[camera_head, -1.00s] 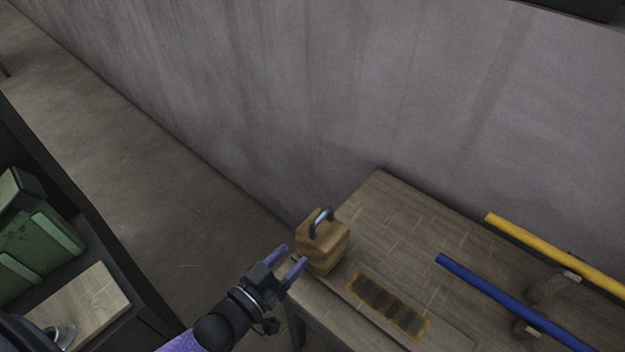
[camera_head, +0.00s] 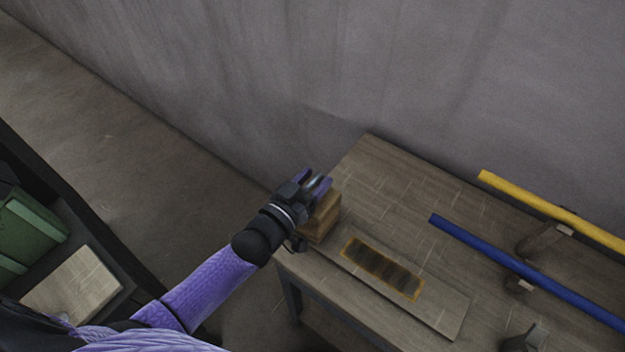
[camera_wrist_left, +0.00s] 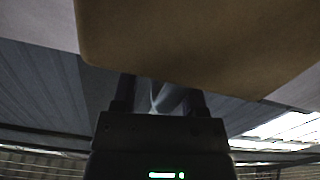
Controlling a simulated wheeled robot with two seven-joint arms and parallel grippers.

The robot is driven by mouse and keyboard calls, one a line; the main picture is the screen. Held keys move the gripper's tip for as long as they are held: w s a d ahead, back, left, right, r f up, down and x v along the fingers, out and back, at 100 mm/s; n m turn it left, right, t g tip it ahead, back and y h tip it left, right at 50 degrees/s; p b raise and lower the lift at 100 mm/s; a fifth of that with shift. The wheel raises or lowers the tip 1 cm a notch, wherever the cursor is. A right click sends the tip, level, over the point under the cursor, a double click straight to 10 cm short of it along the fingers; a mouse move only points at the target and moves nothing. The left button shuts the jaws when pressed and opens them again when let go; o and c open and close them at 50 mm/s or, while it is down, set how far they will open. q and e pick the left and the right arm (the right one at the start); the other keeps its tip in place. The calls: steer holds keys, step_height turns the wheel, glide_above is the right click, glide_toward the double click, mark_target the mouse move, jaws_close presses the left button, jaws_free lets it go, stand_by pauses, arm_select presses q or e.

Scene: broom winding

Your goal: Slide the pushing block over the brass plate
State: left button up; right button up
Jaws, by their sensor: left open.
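The pushing block (camera_head: 322,220) is a tan wooden block standing at the left end of the table, partly hidden behind my gripper. It fills the upper part of the left wrist view (camera_wrist_left: 200,45). My left gripper (camera_head: 316,183) is open at the top of the block, with its fingers around the metal handle. The shiny handle (camera_wrist_left: 163,97) shows between the fingers in the left wrist view. The brass plate (camera_head: 383,268) is a dark, slatted strip with a yellowish border, set in a flat board to the right of the block. My right gripper is not in view.
A yellow pole (camera_head: 550,211) and a blue pole (camera_head: 510,262) lie on supports on the right of the wooden table (camera_head: 385,175). A dark bracket (camera_head: 524,341) stands at the front right. A grey wall rises behind. Green boxes (camera_head: 30,230) sit on a shelf at far left.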

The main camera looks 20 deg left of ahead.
arm_select(q)
jaws_close()
stand_by(1.4)
